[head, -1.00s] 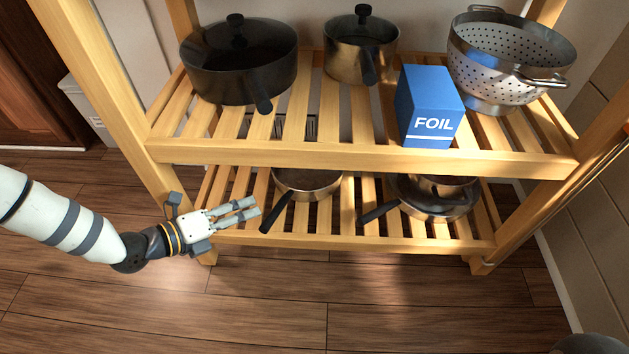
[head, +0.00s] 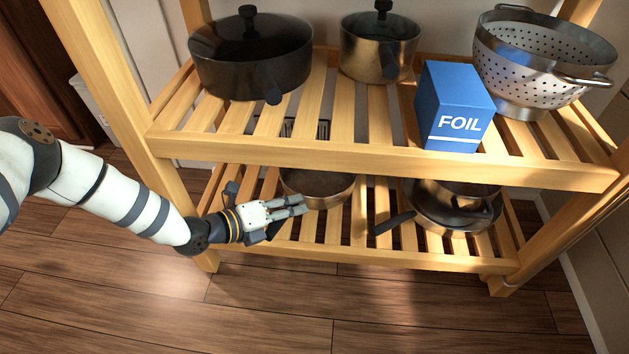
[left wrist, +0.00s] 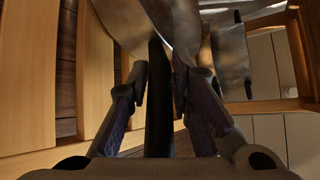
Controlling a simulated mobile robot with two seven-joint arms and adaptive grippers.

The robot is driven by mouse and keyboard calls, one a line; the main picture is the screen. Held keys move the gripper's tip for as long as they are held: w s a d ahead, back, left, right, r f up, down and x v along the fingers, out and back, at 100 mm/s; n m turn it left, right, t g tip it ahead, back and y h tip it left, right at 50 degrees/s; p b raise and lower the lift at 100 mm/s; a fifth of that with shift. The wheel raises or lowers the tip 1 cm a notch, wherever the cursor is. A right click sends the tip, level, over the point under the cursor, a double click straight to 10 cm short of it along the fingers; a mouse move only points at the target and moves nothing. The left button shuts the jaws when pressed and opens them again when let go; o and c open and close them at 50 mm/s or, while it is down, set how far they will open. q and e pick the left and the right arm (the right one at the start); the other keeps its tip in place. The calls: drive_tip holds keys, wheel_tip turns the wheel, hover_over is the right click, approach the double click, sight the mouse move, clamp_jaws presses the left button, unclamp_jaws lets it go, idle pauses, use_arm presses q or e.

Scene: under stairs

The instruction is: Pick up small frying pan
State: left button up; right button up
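The small frying pan (head: 318,188) sits on the left part of the lower shelf, a shallow metal pan with a dark handle. My left gripper (head: 304,206) reaches in at the shelf's front edge, over where the handle lies, and hides it in the head view. In the left wrist view the dark handle (left wrist: 159,100) runs between the two fingers of the gripper (left wrist: 160,75), with both fingertips close against its sides. The metal pan body (left wrist: 175,22) shows beyond the fingertips. The pan appears still on the slats. My right gripper is not in view.
A stack of pans (head: 452,208) stands to the right on the lower shelf (head: 385,258). The upper shelf (head: 380,170) hangs close above, bearing a black pot (head: 250,60), a smaller pot (head: 378,50), a foil box (head: 453,105) and a colander (head: 540,60). The floor in front is clear.

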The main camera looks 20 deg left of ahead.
use_arm(q)
clamp_jaws()
drive_tip(key=shift+r, duration=0.1)
